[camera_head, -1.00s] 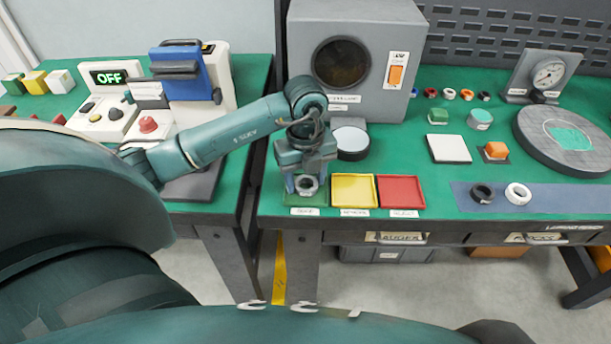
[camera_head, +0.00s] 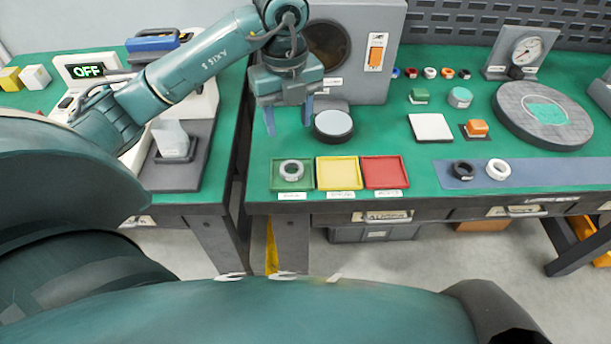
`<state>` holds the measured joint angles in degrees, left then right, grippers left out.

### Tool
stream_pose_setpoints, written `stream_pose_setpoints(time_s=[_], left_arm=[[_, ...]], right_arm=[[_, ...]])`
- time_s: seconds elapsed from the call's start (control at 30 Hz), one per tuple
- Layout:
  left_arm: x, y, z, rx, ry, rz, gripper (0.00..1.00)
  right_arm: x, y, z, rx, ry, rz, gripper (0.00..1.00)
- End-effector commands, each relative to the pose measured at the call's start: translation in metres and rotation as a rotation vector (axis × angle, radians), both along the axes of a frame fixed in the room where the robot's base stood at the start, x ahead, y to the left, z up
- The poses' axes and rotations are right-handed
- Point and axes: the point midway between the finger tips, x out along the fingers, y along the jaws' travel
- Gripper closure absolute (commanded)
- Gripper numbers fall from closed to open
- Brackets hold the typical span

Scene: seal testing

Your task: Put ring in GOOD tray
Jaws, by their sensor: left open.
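A grey ring (camera_head: 291,170) lies flat inside the green tray (camera_head: 280,186), the leftmost of three trays at the table's front edge. The tray's label is too small to read. My left gripper (camera_head: 289,125) is open and empty, raised above and behind the green tray, with its blue fingers pointing down. It is clear of the ring. My right gripper is not in view.
A yellow tray (camera_head: 338,184) and a red tray (camera_head: 383,184) stand right of the green one. A round grey disc (camera_head: 333,125) sits just behind them. A black ring (camera_head: 463,171) and a white ring (camera_head: 497,170) lie on a blue strip at right.

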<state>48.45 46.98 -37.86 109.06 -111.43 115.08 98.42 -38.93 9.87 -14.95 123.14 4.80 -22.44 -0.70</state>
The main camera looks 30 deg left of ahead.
Motion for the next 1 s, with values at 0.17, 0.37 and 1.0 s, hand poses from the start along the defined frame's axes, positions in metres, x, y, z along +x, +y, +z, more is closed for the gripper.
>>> stream_pose_setpoints(time_s=[0.17, 0.37, 1.0], left_arm=[[-0.017, -0.053, -0.027, -0.223, 0.044, -0.166, 0.50], [-0.083, -0.200, -0.026, -1.062, 0.029, -0.432, 0.50], [-0.086, -0.142, -0.151, -1.408, -0.407, 1.604, 0.50]], right_arm=[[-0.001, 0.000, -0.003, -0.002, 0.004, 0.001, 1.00], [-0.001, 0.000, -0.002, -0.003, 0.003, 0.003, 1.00], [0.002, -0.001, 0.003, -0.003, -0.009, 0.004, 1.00]])
